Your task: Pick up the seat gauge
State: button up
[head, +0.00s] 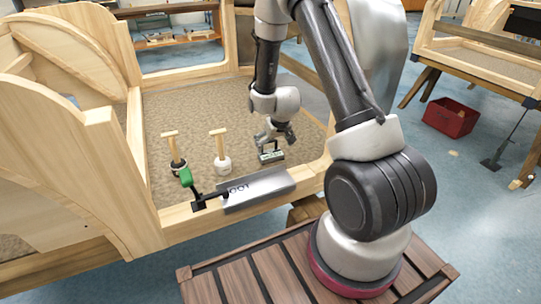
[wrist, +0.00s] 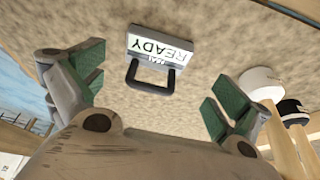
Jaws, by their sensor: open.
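The seat gauge (head: 271,156) seems to be the small block with a dark loop handle on the tan carpeted floor inside the wooden frame. In the wrist view the gauge (wrist: 160,45) shows a white label reading "READY", upside down. Its black handle (wrist: 150,77) points toward my gripper. My gripper (head: 277,137) is just above the gauge in the head view, fingers pointing down. In the wrist view my gripper (wrist: 155,88) has its green-padded fingers wide apart, with the handle between them in the picture and nothing held. Whether they touch the handle is not clear.
Two wooden-handled tools, one with a black base (head: 177,165) and one white (head: 222,160), stand left of the gauge. A red bin (head: 450,117) is on the floor at right.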

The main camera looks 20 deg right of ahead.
aim_at(271, 153)
jog(key=x, duration=0.8)
jog(key=shift+w+d, duration=0.15)
jog(key=shift+d, duration=0.1)
jog(key=shift+r, duration=0.1)
jog(key=c, duration=0.9)
